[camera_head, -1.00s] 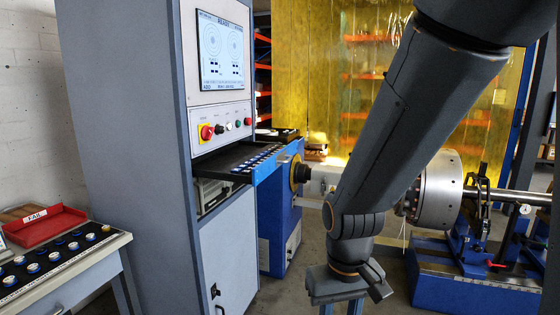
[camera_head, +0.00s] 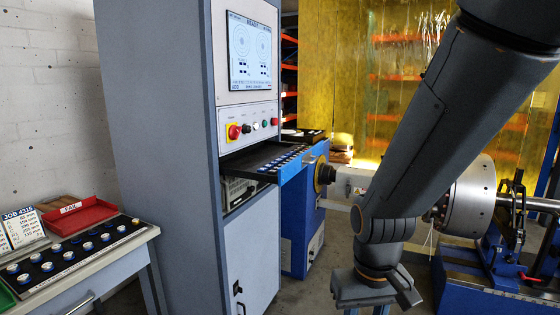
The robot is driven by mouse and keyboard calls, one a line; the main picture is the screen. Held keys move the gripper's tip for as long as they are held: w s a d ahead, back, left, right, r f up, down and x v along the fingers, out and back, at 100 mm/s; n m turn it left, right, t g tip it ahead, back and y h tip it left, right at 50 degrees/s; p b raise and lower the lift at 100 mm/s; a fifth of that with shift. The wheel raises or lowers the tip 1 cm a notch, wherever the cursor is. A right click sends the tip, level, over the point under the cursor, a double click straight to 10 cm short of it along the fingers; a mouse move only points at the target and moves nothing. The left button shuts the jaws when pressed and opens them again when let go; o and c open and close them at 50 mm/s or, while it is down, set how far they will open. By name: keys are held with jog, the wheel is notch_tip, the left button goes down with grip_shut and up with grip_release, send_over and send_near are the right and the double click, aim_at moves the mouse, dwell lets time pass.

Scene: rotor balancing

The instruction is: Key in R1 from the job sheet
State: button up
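The job sheet (camera_head: 22,227) stands on the side bench at the left, headed with a job number; its lines are too small to read surely. The control cabinet (camera_head: 165,150) has a screen (camera_head: 250,53) with two round diagrams and small fields. Below it are a red knob (camera_head: 234,131) on yellow and several small buttons. A keyboard drawer (camera_head: 268,160) with rows of keys sticks out under the panel. My gripper (camera_head: 378,298) hangs low at the lower right, pointing down, apart from the cabinet and drawer. Whether its fingers are open is not clear.
The bench holds a red FAIL tray (camera_head: 78,217) and a black rack (camera_head: 75,256) of several round weights. A balancing machine with a metal rotor (camera_head: 468,197) stands at the right behind my arm. Some floor is clear between cabinet and machine.

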grip_shut()
dwell(1.8)
